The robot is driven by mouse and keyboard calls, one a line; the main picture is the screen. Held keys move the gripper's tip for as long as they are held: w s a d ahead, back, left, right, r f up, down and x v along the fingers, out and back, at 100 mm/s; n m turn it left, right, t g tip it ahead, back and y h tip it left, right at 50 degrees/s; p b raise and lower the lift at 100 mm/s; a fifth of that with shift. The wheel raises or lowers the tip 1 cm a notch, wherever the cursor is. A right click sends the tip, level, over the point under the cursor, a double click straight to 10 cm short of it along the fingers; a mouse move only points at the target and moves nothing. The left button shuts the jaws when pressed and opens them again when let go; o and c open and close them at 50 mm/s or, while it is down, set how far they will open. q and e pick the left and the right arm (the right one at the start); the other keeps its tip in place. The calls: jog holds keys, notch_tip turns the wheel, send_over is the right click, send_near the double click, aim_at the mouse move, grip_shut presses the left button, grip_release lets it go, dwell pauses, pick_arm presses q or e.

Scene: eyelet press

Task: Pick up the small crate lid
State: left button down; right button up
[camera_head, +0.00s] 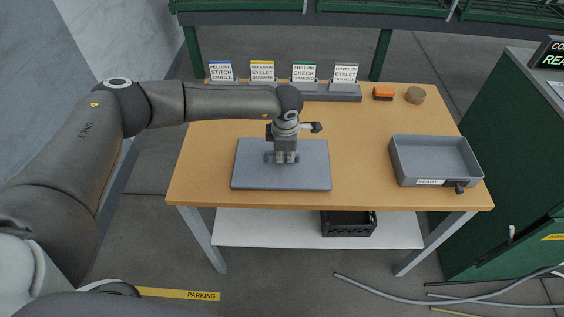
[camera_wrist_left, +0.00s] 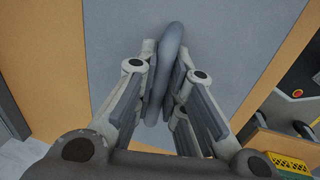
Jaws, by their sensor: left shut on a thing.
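The small crate lid (camera_head: 312,178) is a flat grey rectangular plate at the front middle of the wooden table. It also shows in the left wrist view (camera_wrist_left: 240,35). A rounded grey handle (camera_wrist_left: 168,65) stands up from its middle. My left gripper (camera_head: 285,158) points straight down over the plate's middle. In the left wrist view its two fingers (camera_wrist_left: 165,85) are shut on the handle, one on each side. The plate looks level; I cannot tell whether it touches the table. My right gripper is not in view.
A grey open tray (camera_head: 402,172) with a label stands at the table's right. A grey rack (camera_head: 330,92) with several cards lines the back, near an orange block (camera_head: 383,94) and a brown round piece (camera_head: 416,95). A black crate (camera_head: 348,230) sits on the lower shelf.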

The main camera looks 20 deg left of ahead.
pick_arm(q)
jog(key=shift+r, duration=0.1)
jog(key=shift+w+r, duration=0.1)
jog(key=shift+r, duration=0.3)
notch_tip(320, 180, up, 2)
jog(key=shift+r, duration=0.2)
jog(key=s+d+r+b, duration=0.2)
jog(key=s+r, duration=0.3)
jog(key=s, duration=0.1)
jog(key=s+d+r+b, duration=0.2)
jog(key=s+d+r, duration=0.1)
jog(key=s, duration=0.4)
jog(key=shift+d+r, duration=0.25)
jog(key=shift+r, duration=0.6)
